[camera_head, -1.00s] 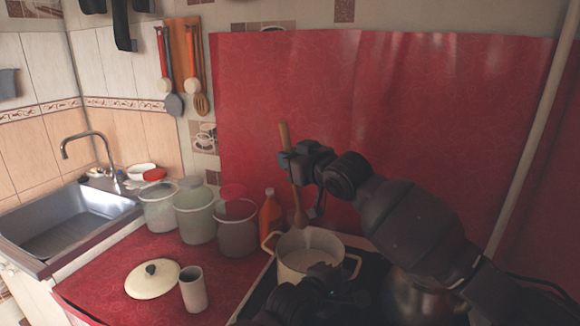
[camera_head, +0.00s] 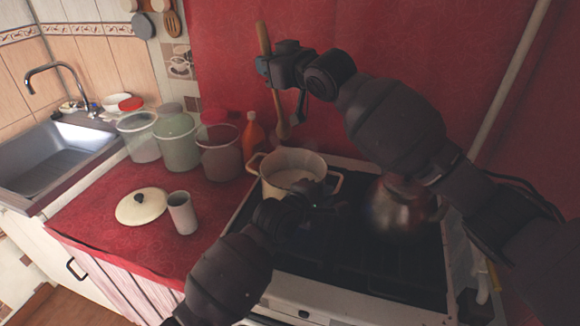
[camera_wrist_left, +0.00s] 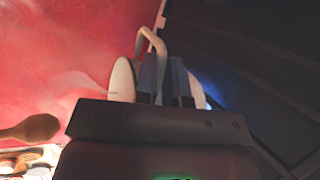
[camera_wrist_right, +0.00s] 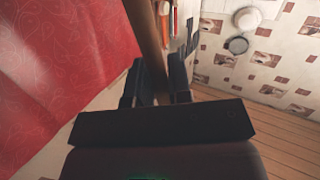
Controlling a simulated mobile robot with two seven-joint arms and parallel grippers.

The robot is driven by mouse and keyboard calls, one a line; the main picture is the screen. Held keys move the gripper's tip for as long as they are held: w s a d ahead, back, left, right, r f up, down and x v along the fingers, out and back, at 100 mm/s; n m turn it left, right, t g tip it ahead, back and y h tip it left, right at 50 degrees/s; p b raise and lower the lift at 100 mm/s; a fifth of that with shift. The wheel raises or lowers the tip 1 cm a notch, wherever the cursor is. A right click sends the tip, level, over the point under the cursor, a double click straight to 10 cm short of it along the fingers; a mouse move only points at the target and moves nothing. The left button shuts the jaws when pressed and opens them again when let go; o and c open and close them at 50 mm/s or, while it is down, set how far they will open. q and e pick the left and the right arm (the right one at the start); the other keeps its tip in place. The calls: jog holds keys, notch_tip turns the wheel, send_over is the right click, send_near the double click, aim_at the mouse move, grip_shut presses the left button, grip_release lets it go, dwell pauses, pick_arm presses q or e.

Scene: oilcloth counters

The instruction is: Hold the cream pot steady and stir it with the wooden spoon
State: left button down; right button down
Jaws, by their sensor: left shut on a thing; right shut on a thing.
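The cream pot (camera_head: 268,182) stands on the stove with pale contents inside. My left gripper (camera_head: 322,192) is shut on its right-hand handle; the left wrist view shows the handle loop (camera_wrist_left: 152,42) between the fingers. My right gripper (camera_head: 270,72) is shut on the wooden spoon's handle (camera_head: 263,38). The spoon hangs nearly upright, its bowl (camera_head: 283,130) over the pot's far side and seemingly above the rim. The handle also shows between the fingers in the right wrist view (camera_wrist_right: 146,40). My left gripper partly hides the pot's front right side.
A shiny kettle (camera_head: 392,215) stands right of the pot, partly behind my right arm. An orange bottle (camera_head: 253,138) and several tubs (camera_head: 218,160) stand to the left. A lid (camera_head: 140,208) and a cup (camera_head: 182,214) sit on the red counter (camera_head: 95,215). A red sheet covers the wall behind.

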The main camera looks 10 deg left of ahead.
pick_arm(q)
jog(key=shift+r, duration=0.1)
jog(key=c, duration=1.1)
grip_release()
jog(key=v, duration=1.2)
jog(key=shift+s, duration=0.1)
